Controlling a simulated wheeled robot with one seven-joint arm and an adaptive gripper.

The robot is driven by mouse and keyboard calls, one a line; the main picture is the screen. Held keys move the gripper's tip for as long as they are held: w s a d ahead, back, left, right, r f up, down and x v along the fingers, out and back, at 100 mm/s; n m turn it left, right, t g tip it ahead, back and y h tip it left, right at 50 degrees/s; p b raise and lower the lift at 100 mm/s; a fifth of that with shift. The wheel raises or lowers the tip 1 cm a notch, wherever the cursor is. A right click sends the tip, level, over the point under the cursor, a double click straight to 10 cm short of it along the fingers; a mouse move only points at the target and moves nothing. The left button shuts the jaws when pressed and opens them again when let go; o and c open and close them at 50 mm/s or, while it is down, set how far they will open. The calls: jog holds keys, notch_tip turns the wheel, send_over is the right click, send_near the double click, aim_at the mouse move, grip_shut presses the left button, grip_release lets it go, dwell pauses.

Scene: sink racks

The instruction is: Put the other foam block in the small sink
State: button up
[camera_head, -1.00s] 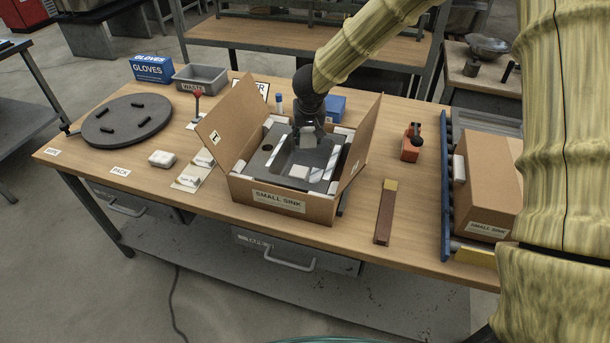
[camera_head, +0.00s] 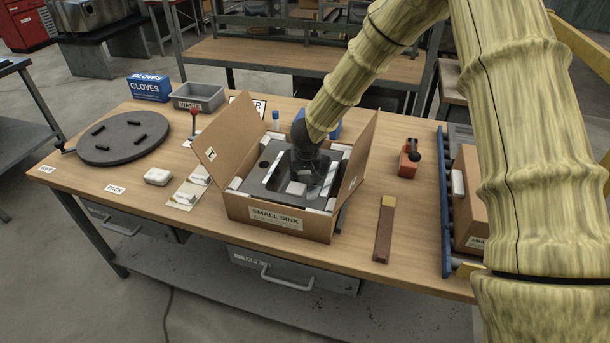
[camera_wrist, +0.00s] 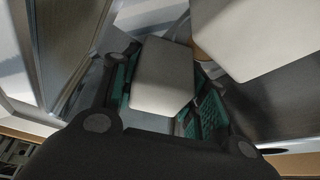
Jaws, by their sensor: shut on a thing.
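The small sink, dark grey, sits in an open cardboard box (camera_head: 290,228) labelled SMALL SINK, with white foam pieces around its rim (camera_head: 256,178). One white foam block (camera_head: 297,188) lies in the sink basin. My gripper (camera_head: 311,182) is down inside the basin, just behind and right of that block. In the wrist view, my gripper is shut on a pale foam block (camera_wrist: 163,78), held between its green-lined fingers. Another pale block (camera_wrist: 255,35) shows close beside it at upper right. In the head view the held block is mostly hidden by my gripper.
Box flaps stand up at left (camera_head: 226,146) and right (camera_head: 356,158). A dark turntable (camera_head: 123,139) is at far left.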

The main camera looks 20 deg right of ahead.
jog(key=o, duration=0.8)
jog(key=shift+f, duration=0.1)
jog(key=shift+c, duration=0.2)
jog(key=d+p+v, duration=0.1)
jog(key=v, duration=1.1)
jog(key=shift+a, duration=0.45)
jog(key=shift+r+p, duration=0.2)
jog(key=shift+p, duration=0.1)
